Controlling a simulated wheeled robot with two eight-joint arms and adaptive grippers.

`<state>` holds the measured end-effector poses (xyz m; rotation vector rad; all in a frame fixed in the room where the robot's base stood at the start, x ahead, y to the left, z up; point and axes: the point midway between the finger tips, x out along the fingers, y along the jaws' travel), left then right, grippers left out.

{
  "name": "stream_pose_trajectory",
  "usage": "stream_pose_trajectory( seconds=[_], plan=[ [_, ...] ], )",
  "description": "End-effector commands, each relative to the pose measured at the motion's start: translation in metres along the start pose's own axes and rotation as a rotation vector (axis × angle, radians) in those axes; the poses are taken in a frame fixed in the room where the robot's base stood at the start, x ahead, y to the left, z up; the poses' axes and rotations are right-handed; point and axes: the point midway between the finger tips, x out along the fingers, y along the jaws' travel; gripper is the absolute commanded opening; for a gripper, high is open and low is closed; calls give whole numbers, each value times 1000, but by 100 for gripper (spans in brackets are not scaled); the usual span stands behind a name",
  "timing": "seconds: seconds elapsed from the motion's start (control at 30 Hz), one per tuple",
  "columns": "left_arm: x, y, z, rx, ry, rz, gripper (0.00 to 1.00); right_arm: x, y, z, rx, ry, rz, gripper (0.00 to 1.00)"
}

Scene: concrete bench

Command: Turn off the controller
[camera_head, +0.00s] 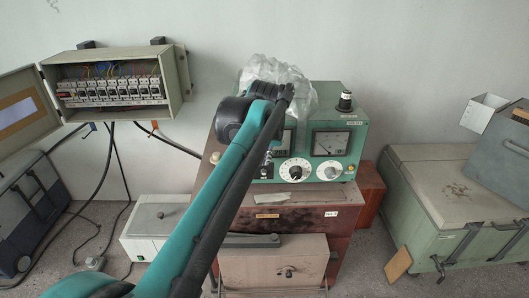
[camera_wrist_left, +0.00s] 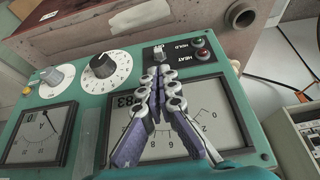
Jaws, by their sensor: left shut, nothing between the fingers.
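The controller (camera_head: 349,120) is a teal panel unit with gauges and dials, standing on a brown-red cabinet. A small switch on a dark plate (camera_wrist_left: 159,52) sits beside the lamps. My left gripper (camera_wrist_left: 160,74) is shut and empty, its fingertips over the panel right at this switch; I cannot tell if they touch it. In the head view my left arm crosses in front of the controller and hides part of its left side. My right gripper is not in view.
An open breaker box (camera_head: 110,88) with cables hangs on the left wall. A white box (camera_head: 150,228) stands left of the cabinet (camera_head: 300,220). A green chest (camera_head: 440,190) stands on the right. Crumpled clear plastic (camera_head: 290,75) lies on top of the controller.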

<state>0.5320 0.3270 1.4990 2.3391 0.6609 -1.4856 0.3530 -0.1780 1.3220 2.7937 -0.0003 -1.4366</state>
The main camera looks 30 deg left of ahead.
Motion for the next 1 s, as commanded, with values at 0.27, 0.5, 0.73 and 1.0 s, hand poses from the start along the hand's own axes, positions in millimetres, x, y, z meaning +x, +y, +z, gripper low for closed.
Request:
stream_pose_trajectory(
  seconds=[0.27, 0.5, 0.73, 1.0],
  plan=[
    [39, 0, 0, 0, 0, 0, 0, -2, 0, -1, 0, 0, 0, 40],
    [46, 0, 0, 1, 0, 1, 0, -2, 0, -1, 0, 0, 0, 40],
    [46, 0, 0, 1, 1, 0, 0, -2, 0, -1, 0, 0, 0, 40],
    [47, 0, 4, 1, 47, 1, 0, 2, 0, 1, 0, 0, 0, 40]
  ],
)
